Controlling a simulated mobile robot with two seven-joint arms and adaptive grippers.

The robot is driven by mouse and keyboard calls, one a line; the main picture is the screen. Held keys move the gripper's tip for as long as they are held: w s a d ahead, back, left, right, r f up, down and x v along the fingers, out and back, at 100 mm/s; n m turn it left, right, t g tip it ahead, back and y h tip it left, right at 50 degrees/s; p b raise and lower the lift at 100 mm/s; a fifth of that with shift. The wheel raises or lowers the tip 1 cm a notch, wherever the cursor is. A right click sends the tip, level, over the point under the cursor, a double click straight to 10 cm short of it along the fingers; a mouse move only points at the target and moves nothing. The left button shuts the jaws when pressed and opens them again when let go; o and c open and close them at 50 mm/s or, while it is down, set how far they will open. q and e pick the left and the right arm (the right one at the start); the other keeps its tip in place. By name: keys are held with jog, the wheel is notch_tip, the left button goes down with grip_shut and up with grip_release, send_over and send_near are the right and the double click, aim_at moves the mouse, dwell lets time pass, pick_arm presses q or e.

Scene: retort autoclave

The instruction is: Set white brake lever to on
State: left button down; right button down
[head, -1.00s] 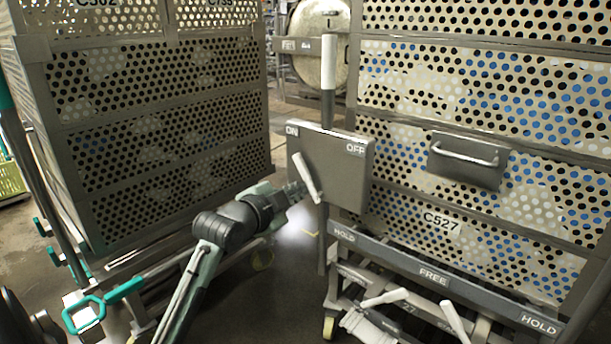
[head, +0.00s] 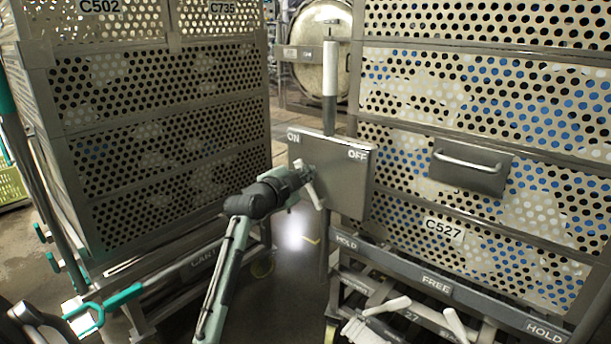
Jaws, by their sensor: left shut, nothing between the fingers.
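The white brake lever (head: 315,196) is on the front of a grey box (head: 345,182) marked ON at its upper left and OFF at its upper right. The lever leans, its upper end toward the ON side. My left gripper (head: 303,174) is shut and empty. It overlaps the left side of the lever and hides part of its upper length. I cannot tell whether it touches the lever. My right gripper is not in view.
A perforated cart (head: 165,135) stands left and another, marked C527 (head: 480,110), stands right. A HOLD/FREE/HOLD bar (head: 400,272) and more white levers (head: 388,306) are at lower right. A white-gripped post (head: 329,85) rises behind the box. Floor shows between the carts.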

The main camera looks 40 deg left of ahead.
pick_arm(q)
jog(key=shift+a+f, duration=0.1)
jog(key=shift+a, duration=0.1)
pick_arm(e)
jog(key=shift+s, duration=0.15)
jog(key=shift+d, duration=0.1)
pick_arm(q)
jog(key=shift+a+f+n+p, duration=0.3)
jog(key=shift+a+f+n, duration=0.2)
jog(key=shift+a+n, duration=0.3)
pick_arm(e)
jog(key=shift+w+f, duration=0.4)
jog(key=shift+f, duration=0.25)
pick_arm(q)
jog(key=shift+a, duration=0.15)
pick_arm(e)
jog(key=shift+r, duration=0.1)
